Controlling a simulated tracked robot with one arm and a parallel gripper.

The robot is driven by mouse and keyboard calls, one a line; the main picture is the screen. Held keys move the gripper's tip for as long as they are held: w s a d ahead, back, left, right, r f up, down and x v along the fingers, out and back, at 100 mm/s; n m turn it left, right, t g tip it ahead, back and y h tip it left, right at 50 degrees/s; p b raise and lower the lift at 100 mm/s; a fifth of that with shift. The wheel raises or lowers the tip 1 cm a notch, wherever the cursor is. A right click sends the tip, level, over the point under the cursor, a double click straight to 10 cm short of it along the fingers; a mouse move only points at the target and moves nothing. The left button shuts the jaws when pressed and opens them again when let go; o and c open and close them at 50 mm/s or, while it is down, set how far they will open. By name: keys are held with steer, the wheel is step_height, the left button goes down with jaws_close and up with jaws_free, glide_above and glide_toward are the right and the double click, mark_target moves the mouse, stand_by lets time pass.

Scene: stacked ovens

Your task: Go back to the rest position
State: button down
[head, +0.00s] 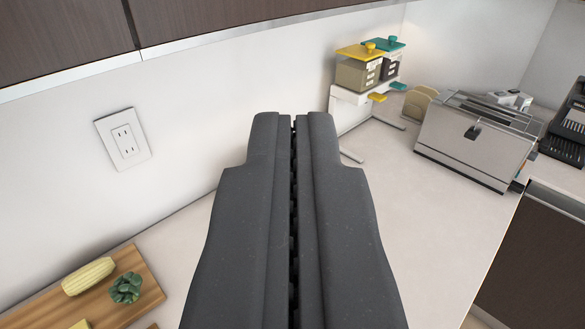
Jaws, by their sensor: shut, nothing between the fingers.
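My gripper (293,118) fills the lower middle of the head view. Its two dark grey fingers lie side by side with only a thin dark seam between them, so it is shut and empty. It points forward above the pale counter (432,225) towards the white wall. The fingers hide part of the counter and wall behind them. No stacked ovens show in this view.
A wooden board (148,291) with corn (88,276) and a green vegetable (126,288) lies at lower left. A silver toaster (473,140) and a stand with yellow-lidded (358,72) and teal-lidded (391,62) containers stand at right. Dark cabinets (60,40) hang above; an outlet (122,139) is on the wall.

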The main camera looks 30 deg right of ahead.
steer(key=shift+s+d+b, duration=0.15)
steer(key=shift+s+b, duration=0.3)
steer(key=shift+s, duration=0.5)
steer(key=shift+s+d+b, duration=0.15)
steer(key=shift+s+b, duration=0.3)
steer(key=shift+s, duration=0.45)
steer(key=shift+a, duration=0.1)
steer(key=s+a+r+n+y+b, duration=0.15)
steer(key=s+a+r, duration=0.25)
steer(key=a, duration=0.4)
steer(key=s+a+r+y, duration=0.2)
steer(key=s+a+r, duration=0.2)
steer(key=a, duration=0.4)
steer(key=s+a+r+n+y, duration=0.15)
steer(key=s+a+r, duration=0.3)
steer(key=a, duration=0.45)
steer(key=s+a+n+y, duration=0.1)
steer(key=s+a+y, duration=0.1)
steer(key=s+a, duration=0.6)
steer(key=s+a+n+y+b, duration=0.1)
steer(key=s+a, duration=0.6)
steer(key=s, duration=0.5)
steer(key=shift+s+a+r+n+y, duration=0.25)
steer(key=shift+a+r+n+y, duration=0.05)
steer(key=shift+a+n+y, duration=0.1)
